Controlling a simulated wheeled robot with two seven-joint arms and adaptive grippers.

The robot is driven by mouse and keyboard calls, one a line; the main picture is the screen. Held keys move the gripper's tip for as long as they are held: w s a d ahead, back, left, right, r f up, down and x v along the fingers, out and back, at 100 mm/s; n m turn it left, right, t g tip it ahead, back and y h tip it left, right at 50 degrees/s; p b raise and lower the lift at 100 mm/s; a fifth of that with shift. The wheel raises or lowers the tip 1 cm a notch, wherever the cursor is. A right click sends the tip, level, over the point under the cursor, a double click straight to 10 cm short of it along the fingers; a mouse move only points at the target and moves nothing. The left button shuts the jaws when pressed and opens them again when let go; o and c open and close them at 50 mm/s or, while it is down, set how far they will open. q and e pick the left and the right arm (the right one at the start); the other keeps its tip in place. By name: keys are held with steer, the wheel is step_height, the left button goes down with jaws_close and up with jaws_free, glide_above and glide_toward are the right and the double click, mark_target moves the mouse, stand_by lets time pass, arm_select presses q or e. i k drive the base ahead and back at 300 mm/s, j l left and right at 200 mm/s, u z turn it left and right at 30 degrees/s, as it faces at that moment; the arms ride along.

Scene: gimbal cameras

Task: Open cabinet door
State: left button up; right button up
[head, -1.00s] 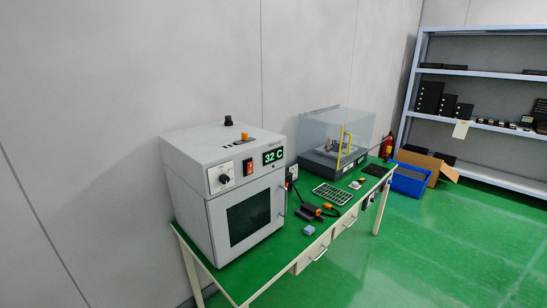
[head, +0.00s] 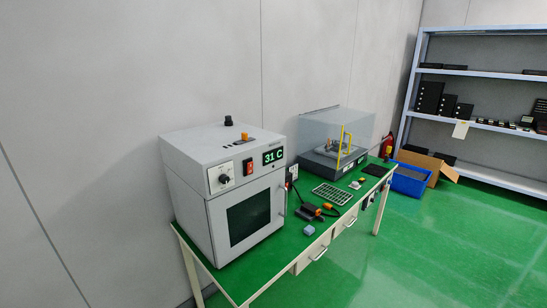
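A grey box-shaped cabinet (head: 188,205) stands on the near left end of a green-topped table. Its front door (head: 246,222) has a dark window and looks shut. A thin vertical handle (head: 284,200) is at the door's right edge. Above the door are a round dial (head: 223,179), an orange-red switch (head: 248,167) and a green display (head: 273,156) reading 31 C. Neither of my grippers is in view.
The green table (head: 285,258) has drawers with handles along its front. A clear-covered device (head: 335,140), a green grid tray (head: 332,194) and a small blue block (head: 309,230) are on it. Shelves (head: 490,76) and a blue bin (head: 408,182) are at right. The green floor in front is open.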

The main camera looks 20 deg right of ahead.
mark_target(240, 218)
steer(key=l+z, duration=0.35)
steer(key=l, duration=0.15)
steer(key=l+z, duration=0.35)
steer(key=l, duration=0.2)
steer(key=l+z, duration=0.35)
steer(key=l, duration=0.15)
